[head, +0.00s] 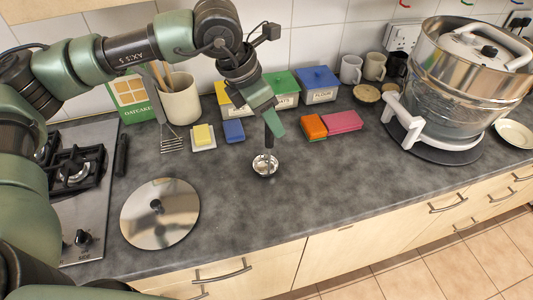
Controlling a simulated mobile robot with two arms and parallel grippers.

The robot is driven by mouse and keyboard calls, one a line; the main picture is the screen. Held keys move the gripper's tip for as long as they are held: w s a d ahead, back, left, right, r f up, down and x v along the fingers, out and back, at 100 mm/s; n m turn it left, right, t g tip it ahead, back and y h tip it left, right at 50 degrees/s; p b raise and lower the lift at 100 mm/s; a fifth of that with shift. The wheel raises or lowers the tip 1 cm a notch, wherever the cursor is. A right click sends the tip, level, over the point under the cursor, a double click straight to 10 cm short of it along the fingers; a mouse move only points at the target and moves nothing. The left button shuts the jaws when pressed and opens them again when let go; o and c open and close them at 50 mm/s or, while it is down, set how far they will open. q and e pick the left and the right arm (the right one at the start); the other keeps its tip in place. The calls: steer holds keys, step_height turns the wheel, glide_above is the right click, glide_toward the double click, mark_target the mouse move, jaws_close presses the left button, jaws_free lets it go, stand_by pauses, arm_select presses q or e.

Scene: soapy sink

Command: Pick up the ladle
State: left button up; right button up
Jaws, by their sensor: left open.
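The ladle (265,164) is in the middle of the counter, with its shiny metal bowl low and its thin dark handle rising up toward my left gripper. My left gripper (272,118) comes down from above and is open. Its green fingers are at the upper end of the handle, and I cannot tell whether they touch it. The top of the handle is partly hidden by the gripper. My right gripper is not in view.
A round metal lid (177,214) lies at the front left, beside the gas hob (72,200). Colored canisters, sponges (342,121) and a utensil pot (181,104) stand behind. A large steel pot (460,75) is at the right. The front middle of the counter (340,190) is clear.

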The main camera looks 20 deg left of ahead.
arm_select(q)
steer(key=shift+f, duration=0.15)
steer(key=shift+c, duration=0.4)
jaws_close()
steer(key=shift+w, duration=0.1)
